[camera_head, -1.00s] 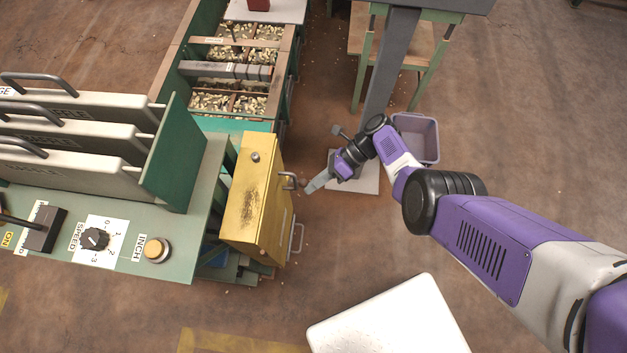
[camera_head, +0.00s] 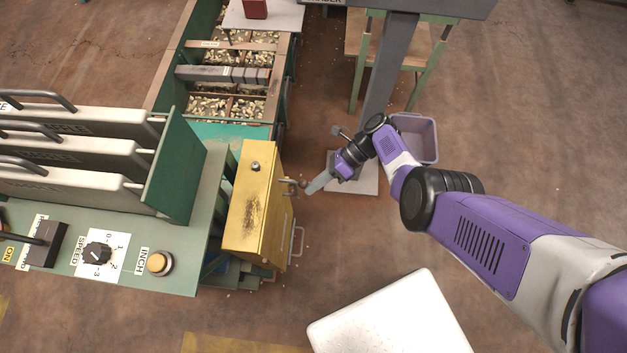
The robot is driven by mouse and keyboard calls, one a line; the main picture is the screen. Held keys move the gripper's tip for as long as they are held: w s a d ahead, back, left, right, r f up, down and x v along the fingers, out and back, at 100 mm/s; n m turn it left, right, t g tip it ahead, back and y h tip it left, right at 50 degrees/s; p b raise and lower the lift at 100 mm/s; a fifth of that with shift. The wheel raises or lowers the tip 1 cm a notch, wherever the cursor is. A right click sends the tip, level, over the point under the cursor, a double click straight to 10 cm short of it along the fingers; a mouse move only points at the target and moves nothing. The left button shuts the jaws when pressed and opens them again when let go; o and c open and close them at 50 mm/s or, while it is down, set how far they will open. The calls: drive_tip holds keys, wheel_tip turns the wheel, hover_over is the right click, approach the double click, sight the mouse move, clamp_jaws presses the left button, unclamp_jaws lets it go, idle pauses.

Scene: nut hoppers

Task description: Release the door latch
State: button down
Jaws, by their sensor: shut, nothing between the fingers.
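The yellow box (camera_head: 252,205) stands at the end of the green machine, with a worn dark patch and a small knob on top. The door latch (camera_head: 289,187) sticks out from the upper part of its right side and is small in this view. A grey bar handle (camera_head: 297,241) is lower on the same side. My gripper (camera_head: 310,188) is shut and empty, its grey fingers pointing left at the latch. The tip is very close to the latch; I cannot tell whether they touch.
A green panel with a speed dial (camera_head: 97,253) and an inch button (camera_head: 159,263) lies left of the box. Nut-filled trays (camera_head: 225,106) are behind it. A grey post (camera_head: 388,70) and a purple bin (camera_head: 416,138) stand beyond my gripper.

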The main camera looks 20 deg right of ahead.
drive_tip(key=shift+w+r, duration=0.1)
drive_tip(key=shift+w, duration=0.15)
idle(0.6)
drive_tip(key=s+p, duration=0.2)
drive_tip(key=s, duration=0.2)
drive_tip(key=w+d+r+b, duration=0.1)
drive_tip(key=w+d+b, duration=0.1)
drive_tip(key=d, duration=0.7)
drive_tip(key=shift+w+d+r+b, duration=0.2)
drive_tip(key=shift+w+b, duration=0.1)
drive_tip(key=shift+b, duration=0.1)
drive_tip(key=shift+f, duration=0.1)
